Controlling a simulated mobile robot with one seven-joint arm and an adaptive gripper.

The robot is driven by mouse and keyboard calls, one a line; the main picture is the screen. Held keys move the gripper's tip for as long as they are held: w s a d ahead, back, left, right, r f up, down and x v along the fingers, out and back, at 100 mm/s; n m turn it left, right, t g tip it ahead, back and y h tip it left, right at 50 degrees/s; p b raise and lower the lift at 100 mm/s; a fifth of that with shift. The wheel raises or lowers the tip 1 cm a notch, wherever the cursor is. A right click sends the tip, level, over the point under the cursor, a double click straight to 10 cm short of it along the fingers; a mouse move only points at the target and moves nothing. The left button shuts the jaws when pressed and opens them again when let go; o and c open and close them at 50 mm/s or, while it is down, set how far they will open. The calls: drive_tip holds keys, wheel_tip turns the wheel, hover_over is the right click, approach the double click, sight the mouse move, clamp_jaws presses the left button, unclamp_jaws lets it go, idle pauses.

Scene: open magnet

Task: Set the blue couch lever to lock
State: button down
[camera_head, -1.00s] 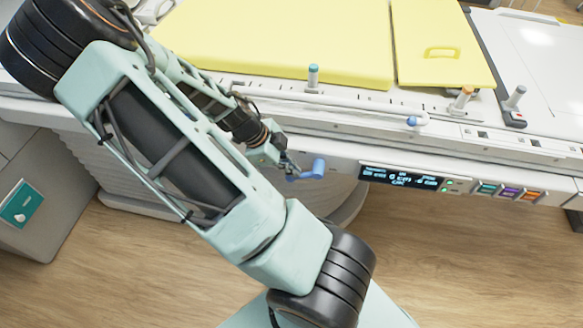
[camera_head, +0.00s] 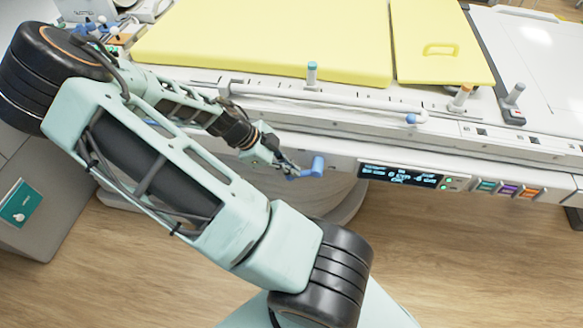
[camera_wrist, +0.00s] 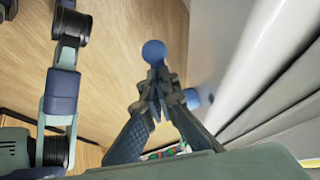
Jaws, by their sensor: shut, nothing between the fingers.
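The blue couch lever (camera_head: 312,167) is on the couch's front side, left of the display. In the wrist view its round blue end (camera_wrist: 154,52) shows just past my fingertips, and a blue part at the couch side (camera_wrist: 193,98) shows to the right. My gripper (camera_head: 289,169) is at the lever's left part and hides some of it. In the wrist view my gripper (camera_wrist: 157,74) has its fingertips together with nothing between them. I cannot tell whether the tips touch the lever.
A dark display (camera_head: 402,176) and several coloured buttons (camera_head: 510,190) are to the right on the couch side. A white rail (camera_head: 330,106) with a blue tip runs above the lever. Yellow pads (camera_head: 265,45) lie on top. The wooden floor (camera_head: 470,265) in front is clear.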

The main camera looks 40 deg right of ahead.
drive_tip(key=shift+f+g+h+b, duration=1.2)
drive_tip(key=shift+f, duration=0.1)
drive_tip(key=b, duration=0.1)
drive_tip(key=f+g+h+b, duration=0.1)
drive_tip(key=b, duration=0.1)
drive_tip(key=f+g+h+b, duration=0.1)
drive_tip(key=b, duration=0.1)
drive_tip(key=shift+s+d+f+n, duration=0.2)
drive_tip(key=shift+s+d+n, duration=0.1)
drive_tip(key=shift+s+n, duration=0.1)
drive_tip(key=g+h+b, duration=0.1)
drive_tip(key=b, duration=0.1)
drive_tip(key=s+d+g+h+b, duration=0.1)
drive_tip(key=b, duration=0.2)
drive_tip(key=f+g+h+b, duration=0.1)
drive_tip(key=h+b, duration=0.1)
drive_tip(key=shift+s+d+f+n+g, duration=0.1)
drive_tip(key=shift+s+d+n+g, duration=0.05)
drive_tip(key=shift+s+n+g, duration=0.2)
drive_tip(key=shift+w+b, duration=0.1)
drive_tip(key=shift+b, duration=0.25)
drive_tip(key=shift+w, duration=0.1)
